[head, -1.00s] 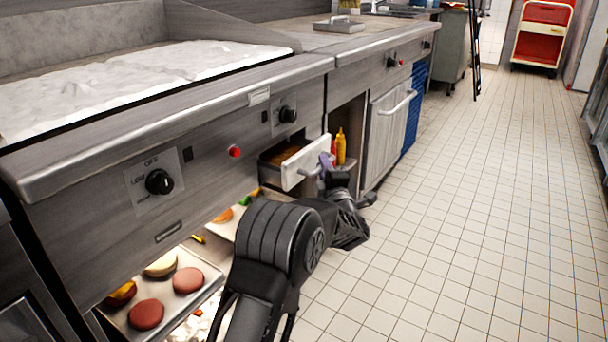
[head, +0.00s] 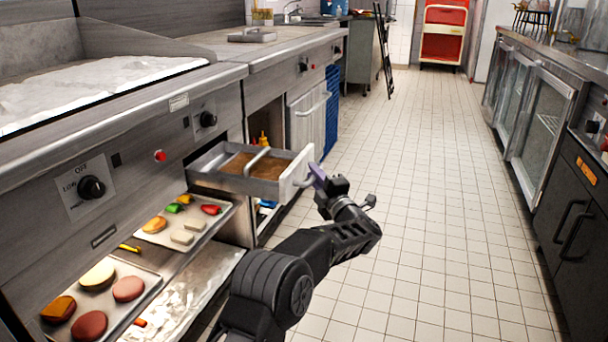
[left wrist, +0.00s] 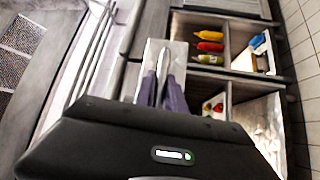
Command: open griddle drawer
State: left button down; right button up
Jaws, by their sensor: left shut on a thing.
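The griddle drawer (head: 245,172) is pulled well out from the front of the griddle unit (head: 130,150). It has a divider bar and brown contents, and a pale front panel (head: 294,176). My left gripper (head: 314,177) is at the handle on that front panel, shut on it. In the left wrist view, its purple-grey fingers (left wrist: 165,80) are together against the pale drawer front (left wrist: 178,55). The exact grip on the handle is partly hidden by the fingers. My right gripper is not in view.
Trays with patties and buns (head: 145,285) and with vegetables (head: 225,213) sit on the shelf below the griddle. A white cabinet door (head: 306,118) is beyond the drawer. The tiled floor (head: 430,200) is clear to the right, up to a counter with glass doors (head: 535,110).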

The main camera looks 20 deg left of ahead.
pick_arm(q)
jog(key=shift+d+f, duration=0.1)
jog(key=c, duration=1.4)
grip_release()
jog(key=r+p+v, duration=0.1)
jog(key=p+v, duration=0.1)
jog(key=v, duration=0.5)
jog(key=shift+s+d+f, duration=0.3)
jog(key=shift+f, duration=0.25)
